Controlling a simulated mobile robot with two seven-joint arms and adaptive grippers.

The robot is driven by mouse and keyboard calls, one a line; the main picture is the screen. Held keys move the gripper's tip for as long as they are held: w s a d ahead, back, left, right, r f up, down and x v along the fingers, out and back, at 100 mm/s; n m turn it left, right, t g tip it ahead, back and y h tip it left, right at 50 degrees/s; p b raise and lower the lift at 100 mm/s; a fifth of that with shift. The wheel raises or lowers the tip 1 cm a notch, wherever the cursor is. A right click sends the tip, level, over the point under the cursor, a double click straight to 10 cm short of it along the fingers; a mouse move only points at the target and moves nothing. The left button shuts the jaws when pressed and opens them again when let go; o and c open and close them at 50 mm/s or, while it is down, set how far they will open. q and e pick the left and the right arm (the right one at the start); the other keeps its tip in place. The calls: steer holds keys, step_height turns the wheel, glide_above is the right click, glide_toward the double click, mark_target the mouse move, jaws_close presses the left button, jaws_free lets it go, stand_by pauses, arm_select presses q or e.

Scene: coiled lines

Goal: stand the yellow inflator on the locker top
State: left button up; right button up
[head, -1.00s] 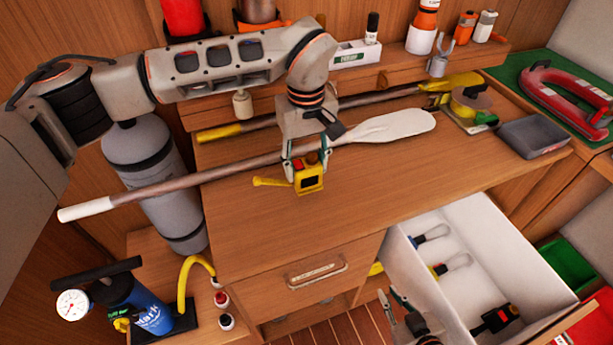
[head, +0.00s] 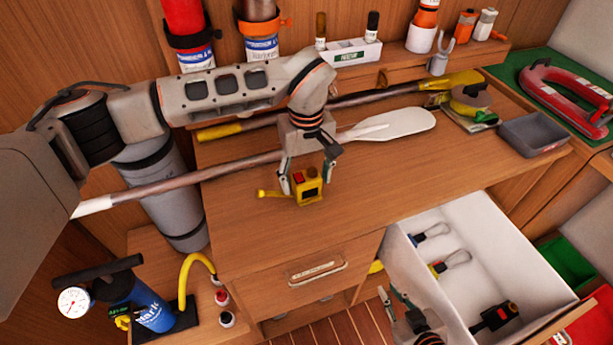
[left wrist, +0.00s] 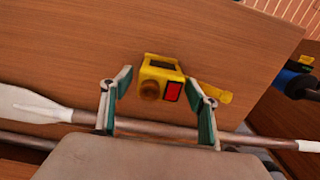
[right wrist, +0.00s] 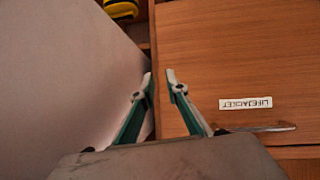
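The yellow inflator (head: 309,189), a small boxy body with a black top, a red panel and a yellow nozzle pointing left, is upright on the wooden locker top (head: 380,195). My left gripper (head: 307,180) is open, pointing down, with one finger on each side of it. In the left wrist view the inflator (left wrist: 160,84) sits between the fingertips (left wrist: 160,84) with a gap on both sides. Its underside contact is not clearly visible. My right gripper (head: 397,303) is low in front of the locker beside the open drawer; its fingers (right wrist: 159,77) are slightly apart and empty.
A white-bladed oar (head: 400,124) lies behind the inflator, passing behind my left gripper. An open white drawer (head: 480,225) holds several tools. A blue pump (head: 148,305) stands lower left. The locker top right of the inflator is clear.

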mark_target(306, 177)
arm_select(q)
step_height(306, 177, up, 12)
steer(key=b, duration=0.1)
steer(key=shift+r, duration=0.15)
stand_by(0.6)
steer(key=shift+s, duration=0.1)
